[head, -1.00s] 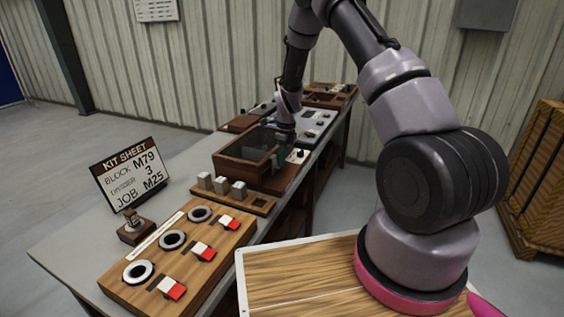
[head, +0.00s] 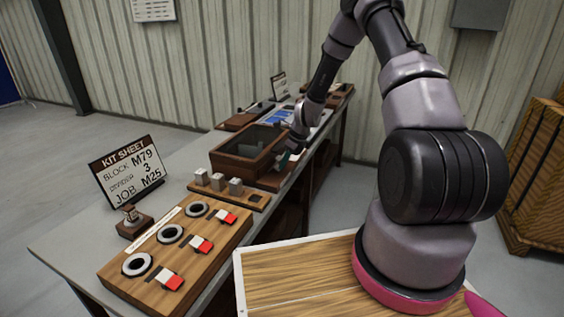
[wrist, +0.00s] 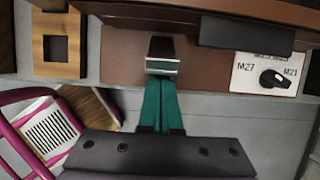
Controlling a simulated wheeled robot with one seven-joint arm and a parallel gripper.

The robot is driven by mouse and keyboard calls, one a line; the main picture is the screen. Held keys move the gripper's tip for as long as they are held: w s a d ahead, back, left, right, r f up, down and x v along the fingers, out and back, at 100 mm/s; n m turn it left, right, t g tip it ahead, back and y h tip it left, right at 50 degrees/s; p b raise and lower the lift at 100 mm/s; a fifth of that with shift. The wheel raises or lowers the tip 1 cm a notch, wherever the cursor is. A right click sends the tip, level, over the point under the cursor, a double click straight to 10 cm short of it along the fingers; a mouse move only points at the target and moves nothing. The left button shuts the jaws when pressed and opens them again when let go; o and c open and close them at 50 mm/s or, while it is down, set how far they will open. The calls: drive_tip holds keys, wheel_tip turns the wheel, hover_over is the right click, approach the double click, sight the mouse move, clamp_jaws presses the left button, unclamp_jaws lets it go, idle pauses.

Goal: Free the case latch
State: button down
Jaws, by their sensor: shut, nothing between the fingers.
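The case (head: 240,152) is a dark brown wooden box with a dark glazed top, standing midway along the bench. In the wrist view its front edge (wrist: 130,12) runs across the top. The latch (wrist: 162,52), a small dark block with a silver front edge, stands on the brown base just in front of the case. My gripper (wrist: 163,82) has its teal fingers shut together and empty. The fingertips are right at the latch's silver edge; I cannot tell whether they touch it. In the head view my gripper (head: 287,160) is at the case's right side, with the latch not clear.
A dial (wrist: 273,79) with M27 and M21 labels sits right of the latch. A wooden block with a square hole (wrist: 60,45) is left. The kit sheet (head: 127,170) reads block M79, divider 3, job M25. A board with rings and red-white switches (head: 180,255) lies nearer.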

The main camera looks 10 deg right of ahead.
idle(0.3)
drive_tip(key=shift+w+a+r, duration=0.35)
drive_tip(key=shift+w+a, duration=0.05)
drive_tip(key=shift+a, duration=0.15)
drive_tip(key=shift+d+r, duration=0.2)
drive_tip(key=shift+r, duration=0.3)
drive_tip(key=s+d+v, duration=0.1)
drive_tip(key=v, duration=1.2)
drive_tip(key=shift+f, duration=0.25)
